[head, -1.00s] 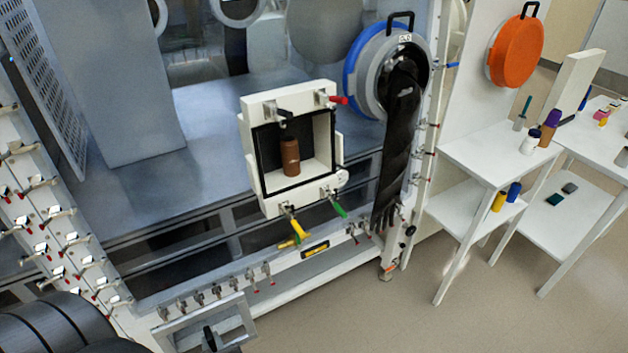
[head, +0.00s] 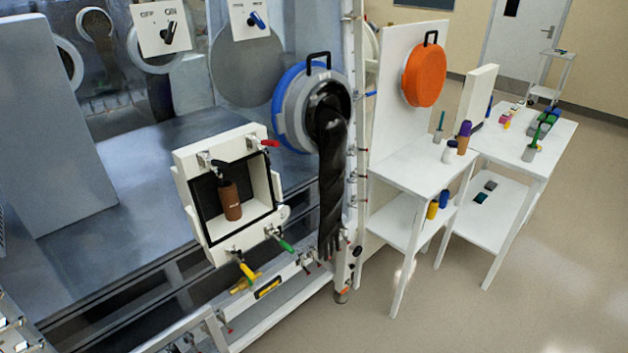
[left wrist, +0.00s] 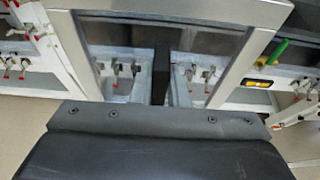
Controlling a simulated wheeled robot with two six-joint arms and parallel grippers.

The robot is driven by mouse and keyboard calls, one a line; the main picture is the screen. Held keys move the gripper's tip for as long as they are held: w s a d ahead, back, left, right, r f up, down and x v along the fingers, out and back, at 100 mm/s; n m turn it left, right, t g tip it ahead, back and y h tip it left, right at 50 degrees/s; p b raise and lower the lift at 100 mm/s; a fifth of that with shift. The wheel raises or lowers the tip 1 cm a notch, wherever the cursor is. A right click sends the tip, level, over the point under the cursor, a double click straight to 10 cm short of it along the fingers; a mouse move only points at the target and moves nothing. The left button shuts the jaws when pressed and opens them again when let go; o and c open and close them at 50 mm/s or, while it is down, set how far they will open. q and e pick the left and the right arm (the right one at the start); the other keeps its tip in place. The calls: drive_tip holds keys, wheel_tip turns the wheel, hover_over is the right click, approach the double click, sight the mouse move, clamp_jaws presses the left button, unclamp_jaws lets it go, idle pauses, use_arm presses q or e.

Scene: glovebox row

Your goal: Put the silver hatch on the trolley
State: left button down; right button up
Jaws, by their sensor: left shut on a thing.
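The silver hatch (left wrist: 243,50) is a rectangular metal frame around a clear pane with a black upright handle (left wrist: 161,70). It fills the upper part of the left wrist view. My left gripper (left wrist: 161,92) is shut on it at the handle; the dark gripper body hides the lower part. In the head view only a corner of the hatch (head: 203,316) shows at the bottom edge, and the gripper is out of frame. A small white trolley (head: 556,54) on wheels stands far back at the right, by the door. My right gripper is not in view.
The glovebox front has an open white-framed port (head: 181,165) with a brown bottle (head: 229,200) inside. A black glove (head: 332,180) hangs beside it. White tables (head: 425,170) with bottles and an orange round cover (head: 424,75) stand right. Floor (head: 530,290) at lower right is clear.

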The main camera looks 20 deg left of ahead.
use_arm(q)
drive_tip(key=shift+w, duration=0.25)
